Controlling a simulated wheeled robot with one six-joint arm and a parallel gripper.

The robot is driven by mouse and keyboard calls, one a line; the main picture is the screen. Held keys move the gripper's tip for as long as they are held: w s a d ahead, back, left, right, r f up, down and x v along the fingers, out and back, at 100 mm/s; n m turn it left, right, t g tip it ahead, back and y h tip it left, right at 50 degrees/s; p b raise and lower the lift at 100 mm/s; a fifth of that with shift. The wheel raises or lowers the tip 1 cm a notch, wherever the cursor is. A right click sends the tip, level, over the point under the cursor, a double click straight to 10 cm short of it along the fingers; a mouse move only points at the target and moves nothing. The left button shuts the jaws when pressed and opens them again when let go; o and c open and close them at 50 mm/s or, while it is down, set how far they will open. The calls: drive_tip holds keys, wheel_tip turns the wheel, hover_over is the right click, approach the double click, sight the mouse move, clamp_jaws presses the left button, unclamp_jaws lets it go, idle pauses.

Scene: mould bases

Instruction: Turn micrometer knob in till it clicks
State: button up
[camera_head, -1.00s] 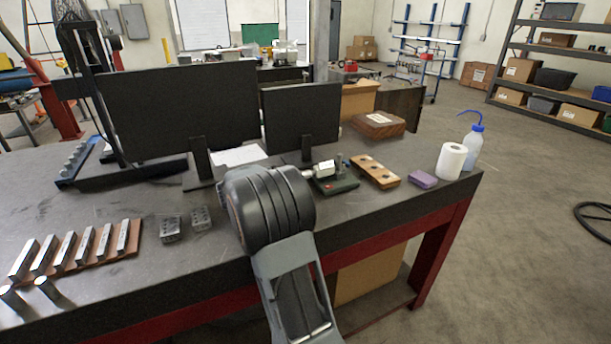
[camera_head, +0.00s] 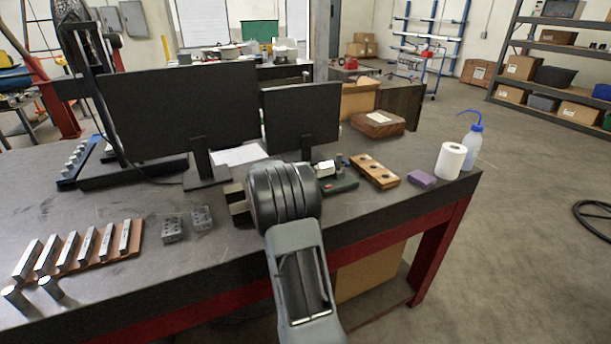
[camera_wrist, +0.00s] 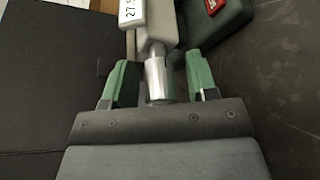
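The micrometer's white body with a digit display (camera_wrist: 133,12) is at the top of the wrist view, its digits cut off by the edge. Its silver knob (camera_wrist: 158,78) points toward my gripper. My gripper (camera_wrist: 158,65) has its two green fingers on either side of the knob, with a visible gap on each side, so it is open and around the knob. In the head view the micrometer (camera_head: 325,168) is partly hidden behind my wrist, and its dark green stand (camera_head: 342,186) shows beside it. The fingertips are hidden there.
Two monitors (camera_head: 178,112) stand behind. A wooden block with holes (camera_head: 374,171), a purple block (camera_head: 421,179), a paper roll (camera_head: 450,161) and a wash bottle (camera_head: 472,148) are to the right. Metal blocks (camera_head: 172,229) lie left of my arm.

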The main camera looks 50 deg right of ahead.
drive_tip(key=c, duration=0.9)
drive_tip(key=shift+o, duration=0.2)
drive_tip(key=shift+f+b, duration=0.25)
drive_tip(key=shift+b, duration=0.5)
drive_tip(key=m+b, duration=0.1)
drive_tip(key=b, duration=0.2)
drive_tip(key=shift+f+b, duration=0.25)
drive_tip(key=shift+b, duration=0.1)
drive_tip(key=m+h+b, duration=0.1)
drive_tip(key=b, duration=0.5)
drive_tip(key=shift+m+t, duration=0.4)
drive_tip(key=m+b, duration=0.1)
drive_tip(key=b, duration=0.2)
drive_tip(key=shift+r+h, duration=0.3)
drive_tip(key=shift+r, duration=0.2)
